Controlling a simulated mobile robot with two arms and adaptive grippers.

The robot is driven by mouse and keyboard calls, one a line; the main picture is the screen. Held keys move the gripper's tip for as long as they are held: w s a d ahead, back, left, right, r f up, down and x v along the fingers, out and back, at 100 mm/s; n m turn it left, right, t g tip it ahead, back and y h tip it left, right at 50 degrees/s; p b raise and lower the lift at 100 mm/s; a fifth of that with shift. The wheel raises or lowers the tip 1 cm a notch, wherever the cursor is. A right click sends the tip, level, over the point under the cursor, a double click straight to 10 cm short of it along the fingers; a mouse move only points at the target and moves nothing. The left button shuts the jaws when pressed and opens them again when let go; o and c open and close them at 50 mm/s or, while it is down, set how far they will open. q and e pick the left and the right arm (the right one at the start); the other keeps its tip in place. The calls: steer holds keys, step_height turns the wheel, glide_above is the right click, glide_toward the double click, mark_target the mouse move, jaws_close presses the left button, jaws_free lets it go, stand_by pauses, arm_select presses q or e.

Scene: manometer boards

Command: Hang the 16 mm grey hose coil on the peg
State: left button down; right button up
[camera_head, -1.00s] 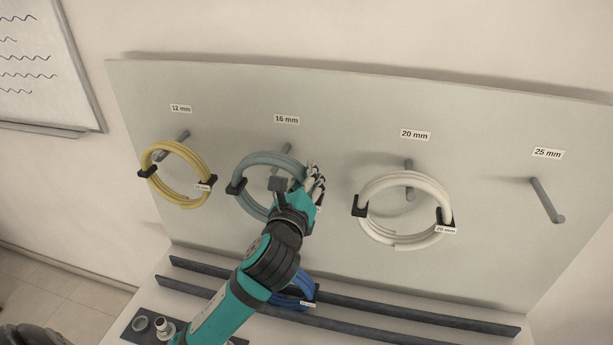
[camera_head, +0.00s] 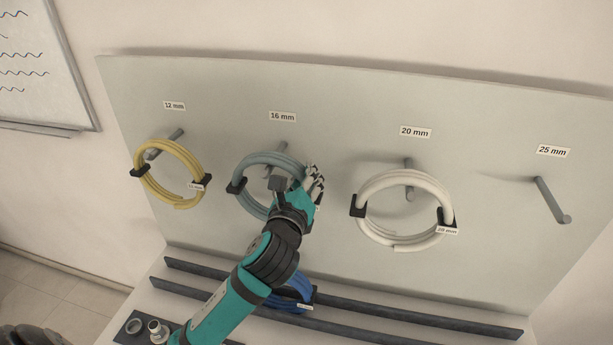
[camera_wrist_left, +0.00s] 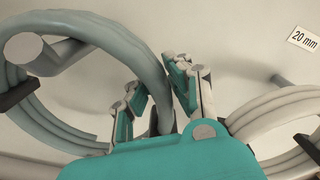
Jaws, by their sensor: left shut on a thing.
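The grey hose coil (camera_head: 240,200) is a ring with dark clips, in front of the board below the 16 mm label (camera_head: 282,116). My left gripper (camera_head: 314,182) is shut on its right side; the wrist view shows the fingers (camera_wrist_left: 160,85) on either side of the hose. The grey coil (camera_wrist_left: 140,40) is around the 16 mm peg, whose round end (camera_wrist_left: 28,50) shows within the ring. In the head view the peg (camera_head: 283,146) passes behind the coil's top. I cannot tell whether the coil's top touches the peg. My right gripper is out of view.
A yellow coil (camera_head: 152,188) hangs on the left peg and a white coil (camera_head: 375,232) on the 20 mm peg, close right of my gripper. The 25 mm peg (camera_head: 552,199) is bare. A blue coil (camera_head: 305,285) stands between dark rails (camera_head: 420,313) below.

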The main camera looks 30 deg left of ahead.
arm_select(q)
steer(key=shift+s+d+r, duration=0.1)
steer(key=shift+s, duration=0.05)
steer(key=c, duration=1.2)
jaws_free()
steer(key=v, duration=0.7)
steer(key=shift+s, duration=0.25)
